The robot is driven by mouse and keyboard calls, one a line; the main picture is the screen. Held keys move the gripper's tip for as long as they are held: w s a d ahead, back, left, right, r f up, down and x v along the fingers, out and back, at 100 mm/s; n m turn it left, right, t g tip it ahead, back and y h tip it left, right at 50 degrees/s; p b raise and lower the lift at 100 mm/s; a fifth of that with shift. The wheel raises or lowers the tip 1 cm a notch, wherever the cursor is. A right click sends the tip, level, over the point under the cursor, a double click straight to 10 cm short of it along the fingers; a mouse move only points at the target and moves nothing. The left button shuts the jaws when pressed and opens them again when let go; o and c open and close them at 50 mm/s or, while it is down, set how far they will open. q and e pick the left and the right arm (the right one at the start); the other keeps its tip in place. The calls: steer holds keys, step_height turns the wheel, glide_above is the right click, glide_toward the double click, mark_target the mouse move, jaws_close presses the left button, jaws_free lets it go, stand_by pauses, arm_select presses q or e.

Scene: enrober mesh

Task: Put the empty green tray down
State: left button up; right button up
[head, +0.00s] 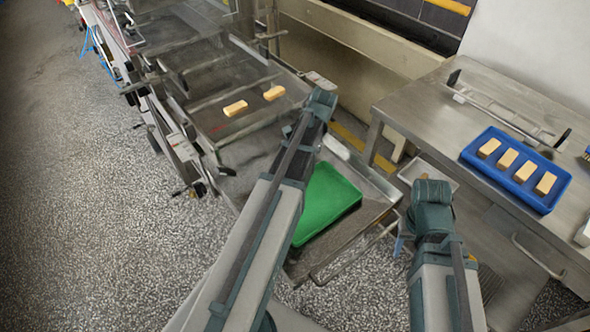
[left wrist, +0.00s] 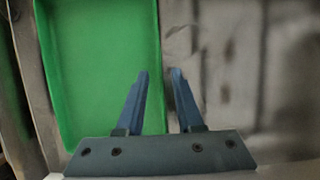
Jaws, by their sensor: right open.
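The green tray (head: 328,204) is empty and lies on the metal shelf at the end of the conveyor in the head view, partly hidden by my left arm (head: 265,215). In the left wrist view the tray (left wrist: 95,70) fills the left side. My left gripper (left wrist: 160,75) is over the tray's right rim, its two blue fingers apart, one on each side of the rim in the picture. A gap shows between the fingers. The left fingers are hidden in the head view. My right arm (head: 437,245) is at the lower right, apart from the tray; its fingers are hard to make out.
Two pale bars (head: 236,108) lie on the conveyor mesh (head: 215,122) beyond the tray. A blue tray (head: 548,203) with several bars stands on the steel table (head: 425,105) at right. A metal rail (head: 505,118) lies behind it. Speckled floor is clear at left.

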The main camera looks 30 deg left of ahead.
arm_select(q)
steer(key=p+v, duration=0.8)
steer(key=v, duration=0.1)
steer(key=shift+r, duration=0.3)
steer(key=shift+w+d, duration=0.1)
steer(key=s+d+t, duration=0.1)
steer(key=s+d, duration=0.3)
steer(key=d, duration=0.3)
steer(key=s+d+f+t, duration=0.1)
steer(key=s+d, duration=0.3)
steer(key=d, duration=0.4)
steer(key=s+d+t, duration=0.2)
steer(key=s+d, duration=0.2)
steer(key=d, duration=0.4)
steer(key=shift+d+f+n, duration=0.25)
steer(key=shift+n, duration=0.15)
steer(key=shift+r+p, duration=0.45)
steer(key=shift+r, duration=0.05)
